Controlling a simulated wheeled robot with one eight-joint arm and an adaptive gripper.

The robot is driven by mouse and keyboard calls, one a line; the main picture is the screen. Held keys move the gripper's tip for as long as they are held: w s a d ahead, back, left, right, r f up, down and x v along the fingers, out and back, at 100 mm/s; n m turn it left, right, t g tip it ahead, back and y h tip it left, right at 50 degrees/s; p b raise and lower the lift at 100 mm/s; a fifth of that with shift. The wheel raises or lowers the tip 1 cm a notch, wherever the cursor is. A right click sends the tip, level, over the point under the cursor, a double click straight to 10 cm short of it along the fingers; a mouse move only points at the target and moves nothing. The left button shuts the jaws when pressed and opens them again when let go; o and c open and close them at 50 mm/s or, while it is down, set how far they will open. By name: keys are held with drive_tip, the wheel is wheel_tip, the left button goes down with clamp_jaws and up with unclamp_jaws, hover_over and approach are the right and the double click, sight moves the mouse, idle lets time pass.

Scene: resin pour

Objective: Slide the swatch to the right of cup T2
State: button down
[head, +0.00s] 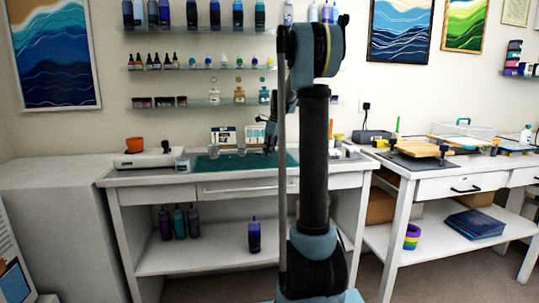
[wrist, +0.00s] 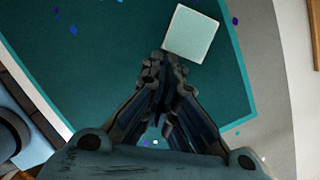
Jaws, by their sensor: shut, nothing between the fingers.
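A pale, nearly white square swatch (wrist: 191,34) lies on the teal mat (wrist: 110,60), just past my fingertips in the wrist view. My gripper (wrist: 164,66) is shut and empty, with its tips at or very near the swatch's lower left edge. I cannot tell whether they touch. In the head view my gripper (head: 268,148) is low over the mat (head: 225,164). Small clear cups stand on the mat to its left, one cup (head: 213,151) and another (head: 241,149). I cannot read which is T2. The swatch is not clear in the head view.
A white scale (head: 140,160) with an orange cup (head: 134,145) stands left on the bench (head: 150,178). A clear container (head: 182,164) stands between scale and mat. Two small cards (head: 224,135) lean at the back. Small blue and purple drops (wrist: 73,30) spot the mat.

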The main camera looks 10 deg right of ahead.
sight(275, 159)
drive_tip(key=s+d, duration=0.2)
drive_tip(key=d, duration=0.1)
drive_tip(key=shift+s+d+f, duration=0.1)
drive_tip(key=shift+s+d, duration=0.15)
drive_tip(key=shift+s, duration=0.05)
drive_tip(key=v, duration=1)
drive_tip(key=shift+a, duration=0.15)
drive_tip(key=shift+w, duration=0.1)
